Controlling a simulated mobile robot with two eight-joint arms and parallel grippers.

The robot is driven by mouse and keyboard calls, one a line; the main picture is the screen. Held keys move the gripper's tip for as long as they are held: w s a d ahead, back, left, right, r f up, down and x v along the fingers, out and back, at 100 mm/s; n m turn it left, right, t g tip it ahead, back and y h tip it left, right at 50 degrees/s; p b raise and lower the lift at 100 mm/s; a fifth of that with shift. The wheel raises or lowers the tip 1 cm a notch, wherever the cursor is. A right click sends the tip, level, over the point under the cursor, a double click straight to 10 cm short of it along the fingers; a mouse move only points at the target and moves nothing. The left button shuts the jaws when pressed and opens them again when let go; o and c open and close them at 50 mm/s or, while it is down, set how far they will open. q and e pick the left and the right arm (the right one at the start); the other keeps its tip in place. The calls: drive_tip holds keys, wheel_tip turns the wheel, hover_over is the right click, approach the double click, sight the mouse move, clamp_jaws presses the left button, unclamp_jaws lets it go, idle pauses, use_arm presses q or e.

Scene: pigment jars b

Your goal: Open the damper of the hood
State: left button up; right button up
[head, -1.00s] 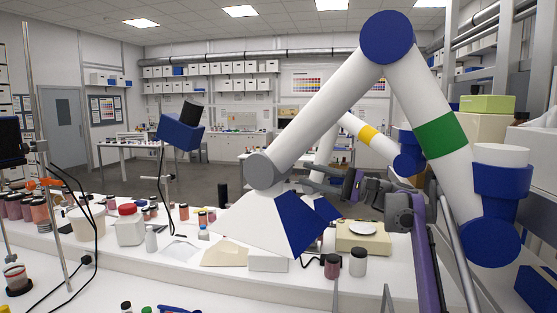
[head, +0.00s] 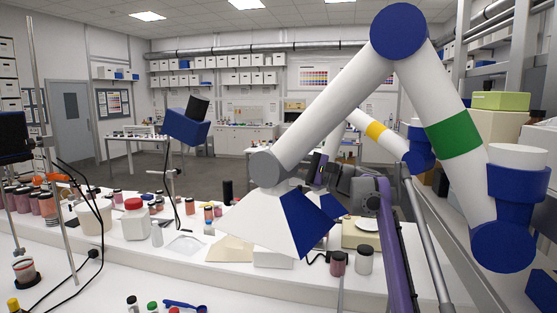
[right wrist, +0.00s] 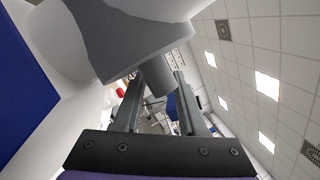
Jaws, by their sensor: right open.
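The hood (head: 262,222) is a white and blue cone hanging over the bench from a jointed white duct (head: 330,110). A grey joint (head: 266,168) sits just above the cone. My right gripper (head: 300,168) is beside this joint on its right, partly hidden behind the duct and the hood. In the right wrist view, my right gripper (right wrist: 160,92) is open. A large grey part (right wrist: 125,40) lies just ahead of it, and a darker grey stub (right wrist: 156,82) shows between the fingers. I cannot tell whether it is the damper lever or whether the fingers touch it.
The white bench (head: 190,262) carries a white jar with a red lid (head: 134,222), several pigment jars and a dark red jar (head: 338,264) below the hood. A second duct arm with a yellow band (head: 376,130) hangs behind. A metal stand (head: 45,150) is at left.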

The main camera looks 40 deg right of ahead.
clamp_jaws()
idle(1.5)
